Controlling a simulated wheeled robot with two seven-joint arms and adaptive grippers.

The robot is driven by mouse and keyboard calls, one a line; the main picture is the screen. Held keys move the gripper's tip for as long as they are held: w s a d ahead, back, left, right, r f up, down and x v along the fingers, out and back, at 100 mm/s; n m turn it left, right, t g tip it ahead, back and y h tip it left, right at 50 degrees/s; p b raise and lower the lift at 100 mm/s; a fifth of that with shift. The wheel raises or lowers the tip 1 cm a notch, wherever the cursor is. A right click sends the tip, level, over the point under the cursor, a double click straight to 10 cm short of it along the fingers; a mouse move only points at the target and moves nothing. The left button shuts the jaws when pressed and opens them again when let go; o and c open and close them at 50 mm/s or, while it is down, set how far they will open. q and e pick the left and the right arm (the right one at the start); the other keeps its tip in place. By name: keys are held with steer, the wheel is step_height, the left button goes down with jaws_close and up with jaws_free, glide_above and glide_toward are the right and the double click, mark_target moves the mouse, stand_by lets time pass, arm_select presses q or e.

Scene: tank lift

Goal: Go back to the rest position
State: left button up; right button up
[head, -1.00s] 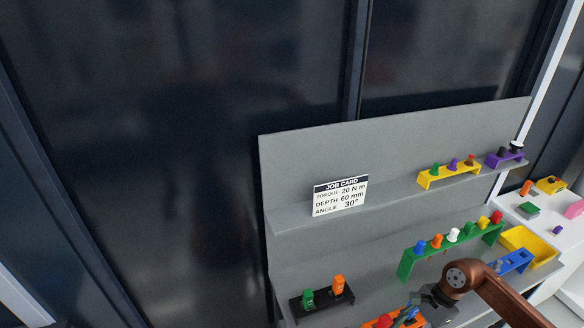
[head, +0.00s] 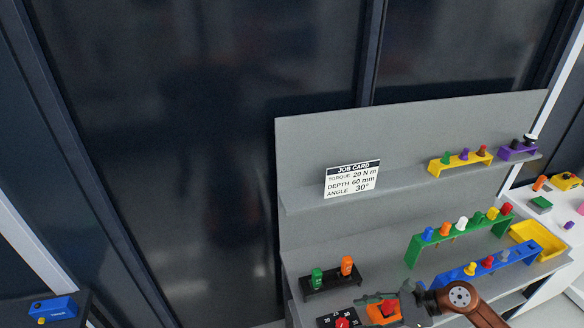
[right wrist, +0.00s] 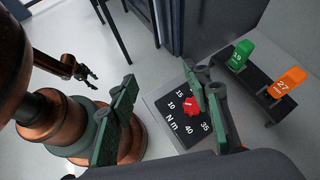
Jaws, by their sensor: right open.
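My right gripper (head: 398,304) is at the lower right of the head view, in front of the shelf unit's lower shelf. In the right wrist view its two green fingers (right wrist: 163,110) are wide apart with nothing held. A dark torque dial (right wrist: 188,112) with a red knob lies beyond the fingers, and the right finger partly covers it. The dial also shows at the bottom edge of the head view (head: 327,321). My left gripper (right wrist: 86,72) is small and dark at the upper left of the right wrist view, away from the shelf; its jaws are too small to judge.
The grey shelf unit (head: 300,140) bears a job card (head: 352,178), a black rack (head: 330,286) with green and orange pieces, a green rack (head: 414,250), a blue rack (head: 440,284) and a yellow tray (head: 530,235). A blue box (head: 54,308) sits at lower left.

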steer(key=w+a+r+m+t+y, duration=0.45)
steer(key=r+m+t, duration=0.25)
steer(key=r+m, duration=0.2)
steer(key=w+d+r+m+t+h, duration=0.3)
steer(key=w+d+m+t+h, duration=0.35)
steer(key=m, duration=0.85)
steer(key=s+d+f+m+g+h, duration=0.1)
steer(key=s+d+f+m+h, duration=0.2)
steer(key=d+f+m+h, duration=0.45)
steer(key=s+d+f+m+h, duration=0.4)
steer(key=d+f+m, duration=0.3)
steer(key=d+m, duration=0.3)
steer(key=s+a+f+m+g+y, duration=0.1)
steer(key=s+a+f+m+g, duration=0.1)
steer(key=s+f+m+g, duration=0.65)
steer(key=s+a+f+m+g+y, duration=0.1)
steer(key=s+a+f+m+g, duration=0.2)
steer(key=s+f, duration=1)
steer(key=s+f+g+b, duration=0.1)
steer(key=s+f+b, duration=0.2)
steer(key=f, duration=2.7)
steer(key=s+f+n+g+b, duration=0.1)
steer(key=s+f+b, duration=0.2)
steer(key=s+f, duration=1.6)
steer(key=shift+s+a+f, duration=0.35)
steer(key=shift+a+f, duration=0.1)
steer(key=shift+f, duration=0.3)
